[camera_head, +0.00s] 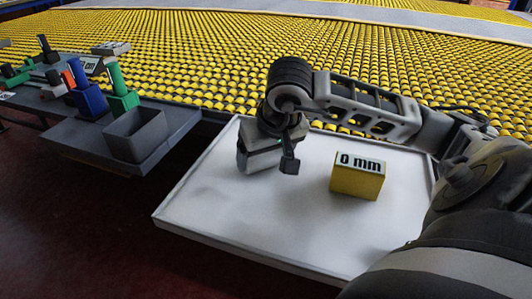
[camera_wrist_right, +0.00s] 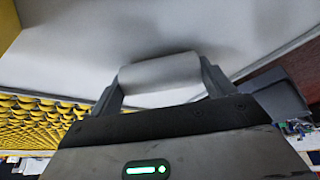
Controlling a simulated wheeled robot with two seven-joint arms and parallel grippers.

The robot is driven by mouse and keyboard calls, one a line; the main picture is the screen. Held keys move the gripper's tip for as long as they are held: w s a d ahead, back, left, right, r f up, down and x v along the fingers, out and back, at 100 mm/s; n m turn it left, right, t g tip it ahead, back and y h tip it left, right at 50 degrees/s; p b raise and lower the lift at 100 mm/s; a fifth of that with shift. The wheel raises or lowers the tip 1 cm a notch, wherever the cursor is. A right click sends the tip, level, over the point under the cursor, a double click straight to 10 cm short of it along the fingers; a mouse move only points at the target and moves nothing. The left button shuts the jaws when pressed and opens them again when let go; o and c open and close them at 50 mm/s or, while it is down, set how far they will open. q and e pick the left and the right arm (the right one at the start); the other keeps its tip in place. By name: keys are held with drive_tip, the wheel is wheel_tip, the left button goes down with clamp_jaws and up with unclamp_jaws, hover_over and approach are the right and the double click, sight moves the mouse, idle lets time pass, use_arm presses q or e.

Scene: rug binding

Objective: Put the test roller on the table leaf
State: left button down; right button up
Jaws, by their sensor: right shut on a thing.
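My right gripper (camera_head: 266,160) is over the left part of the white table leaf (camera_head: 205,210). It is shut on the test roller, a light grey cylinder that shows clearly between the two fingers in the right wrist view (camera_wrist_right: 160,74). In the head view the roller (camera_head: 261,159) is partly covered by the gripper. The roller is close to the leaf surface, but I cannot tell whether it touches. My left gripper is not in view.
A yellow block marked "0 mm" (camera_head: 357,177) stands on the leaf, right of my right gripper. A bed of yellow rollers (camera_head: 220,70) runs behind the leaf. A grey shelf at left holds an open grey bin (camera_head: 137,134), a blue holder (camera_head: 88,98) and green-handled tools (camera_head: 120,92). The leaf's front is clear.

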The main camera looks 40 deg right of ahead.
drive_tip(key=shift+f, duration=0.15)
drive_tip(key=o, duration=0.9)
drive_tip(key=shift+o, duration=0.2)
drive_tip(key=shift+r, duration=0.6)
use_arm(q)
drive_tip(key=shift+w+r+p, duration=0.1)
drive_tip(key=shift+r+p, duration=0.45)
drive_tip(key=shift+p, duration=0.7)
use_arm(e)
drive_tip(key=v, duration=1.1)
drive_tip(key=shift+s, duration=0.15)
